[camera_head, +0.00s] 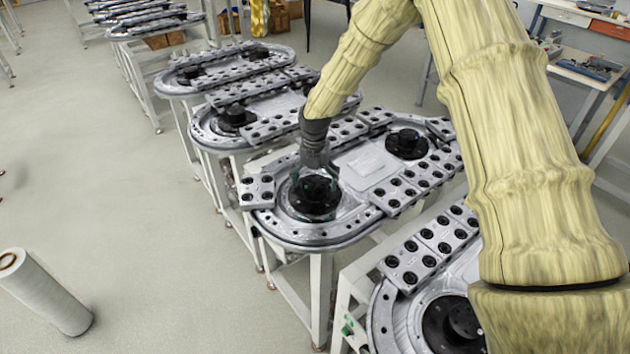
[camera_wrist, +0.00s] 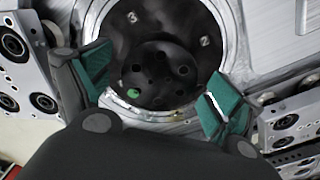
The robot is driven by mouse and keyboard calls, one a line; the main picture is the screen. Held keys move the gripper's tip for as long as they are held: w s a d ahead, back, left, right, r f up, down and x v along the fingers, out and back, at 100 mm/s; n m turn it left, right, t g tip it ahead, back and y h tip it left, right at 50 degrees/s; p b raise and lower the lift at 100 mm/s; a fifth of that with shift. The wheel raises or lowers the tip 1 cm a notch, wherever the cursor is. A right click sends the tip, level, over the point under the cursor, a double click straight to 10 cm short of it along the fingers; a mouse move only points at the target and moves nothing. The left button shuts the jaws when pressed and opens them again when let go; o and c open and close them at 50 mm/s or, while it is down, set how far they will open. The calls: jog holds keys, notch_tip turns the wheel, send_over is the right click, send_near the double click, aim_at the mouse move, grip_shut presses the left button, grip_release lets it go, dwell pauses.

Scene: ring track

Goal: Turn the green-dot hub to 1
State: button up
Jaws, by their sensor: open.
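The green-dot hub is a round black hub with holes and numbers on its face. It shows in the head view (camera_head: 315,195) at the near end of a ring track, and in the wrist view (camera_wrist: 160,68). Its green dot (camera_wrist: 134,93) lies at the hub's lower left in the wrist view. My gripper (camera_wrist: 158,88) is open, with one teal-padded finger on each side of the hub. In the head view my gripper (camera_head: 316,168) is right over the hub. I cannot tell whether the fingers touch it.
Another black hub (camera_head: 406,143) sits at the track's far end, with a silver plate (camera_head: 366,165) between. Carriages with black rollers (camera_head: 257,192) line the track. Another track (camera_head: 440,310) stands close in front. A white roll (camera_head: 45,292) stands on the open floor at left.

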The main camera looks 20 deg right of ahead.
jog(key=shift+f, duration=0.5)
jog(key=c, duration=1)
